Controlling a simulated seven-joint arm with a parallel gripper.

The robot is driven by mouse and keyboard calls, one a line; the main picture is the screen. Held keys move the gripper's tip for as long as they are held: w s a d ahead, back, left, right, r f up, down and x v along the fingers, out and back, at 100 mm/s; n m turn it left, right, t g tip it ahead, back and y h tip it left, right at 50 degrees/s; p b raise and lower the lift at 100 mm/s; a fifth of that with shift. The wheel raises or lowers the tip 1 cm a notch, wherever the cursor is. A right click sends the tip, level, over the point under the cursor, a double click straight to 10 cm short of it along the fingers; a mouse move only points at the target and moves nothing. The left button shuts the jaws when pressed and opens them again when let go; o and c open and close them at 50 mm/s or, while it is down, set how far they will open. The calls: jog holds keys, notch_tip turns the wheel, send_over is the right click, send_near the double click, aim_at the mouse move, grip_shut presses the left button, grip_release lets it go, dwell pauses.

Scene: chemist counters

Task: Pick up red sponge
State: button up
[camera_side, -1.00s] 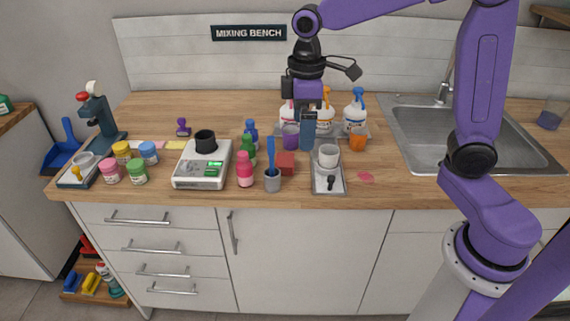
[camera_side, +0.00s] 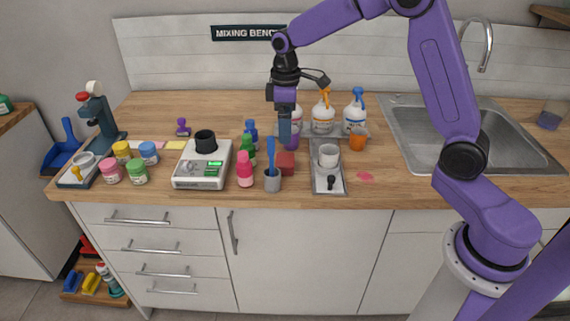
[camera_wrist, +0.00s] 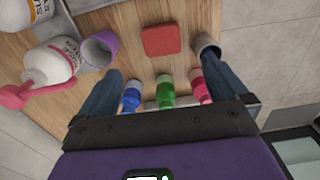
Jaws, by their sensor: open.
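Close around the sponge stand the grey cup (camera_side: 272,181), a purple cup (camera_side: 292,142), pink (camera_side: 245,170) and green bottles (camera_side: 247,153), and a metal tray (camera_side: 328,183) with a white cup (camera_side: 328,156). Spray bottles (camera_side: 323,117) stand behind. The counter right of the tray is mostly clear.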

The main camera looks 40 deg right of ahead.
aim_at(286, 159)
notch_tip(286, 159, down, 10)
jog(key=shift+s+f, duration=0.1)
jog(key=shift+s, duration=0.05)
jog(key=c, duration=1.1)
